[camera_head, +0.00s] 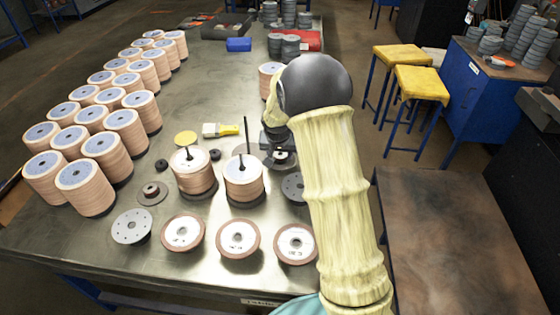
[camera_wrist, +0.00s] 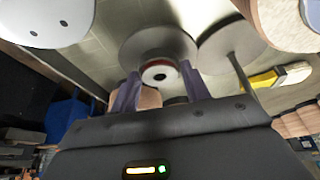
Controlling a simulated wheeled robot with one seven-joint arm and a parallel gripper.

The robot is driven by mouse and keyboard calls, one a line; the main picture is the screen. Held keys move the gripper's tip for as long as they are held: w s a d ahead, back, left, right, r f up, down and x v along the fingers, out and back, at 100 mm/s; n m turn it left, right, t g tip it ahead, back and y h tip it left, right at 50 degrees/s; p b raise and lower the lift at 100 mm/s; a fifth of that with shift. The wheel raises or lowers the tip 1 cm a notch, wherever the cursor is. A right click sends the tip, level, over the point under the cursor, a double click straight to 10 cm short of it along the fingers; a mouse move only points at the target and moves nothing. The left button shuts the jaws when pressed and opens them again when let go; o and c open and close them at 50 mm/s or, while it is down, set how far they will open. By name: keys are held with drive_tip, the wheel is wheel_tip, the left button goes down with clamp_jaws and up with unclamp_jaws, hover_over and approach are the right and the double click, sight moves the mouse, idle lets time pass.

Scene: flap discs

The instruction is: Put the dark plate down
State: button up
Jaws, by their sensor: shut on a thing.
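My gripper (camera_head: 279,148) points down over the right part of the metal table (camera_head: 185,270), just right of a disc stack with a black rod. It is shut on the dark plate (camera_head: 279,163), a small dark round piece with a paler hub, partly hidden by the gripper. In the wrist view, my two fingers (camera_wrist: 160,92) stand either side of a round piece with a pale ring and dark centre. I cannot tell from these frames whether the plate touches the table. Another dark grey plate with holes (camera_head: 293,187) lies in front, partly hidden by my arm.
Two disc stacks (camera_head: 194,172) (camera_head: 244,180) with upright black rods stand close left. Several flat discs (camera_head: 238,238) line the front. Rows of stacks (camera_head: 85,185) fill the left side. Little room shows around my gripper.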

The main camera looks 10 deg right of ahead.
sight(280, 158)
drive_tip(key=shift+r, duration=0.1)
drive_tip(key=shift+f, duration=1.9)
drive_tip(key=shift+f, duration=0.2)
drive_tip(key=o, duration=1.3)
drive_tip(key=shift+r, duration=0.1)
drive_tip(key=shift+s+r, duration=0.15)
drive_tip(key=shift+r, duration=0.35)
drive_tip(key=v, duration=1.1)
drive_tip(key=shift+s+b, duration=0.15)
drive_tip(key=shift+b, duration=0.15)
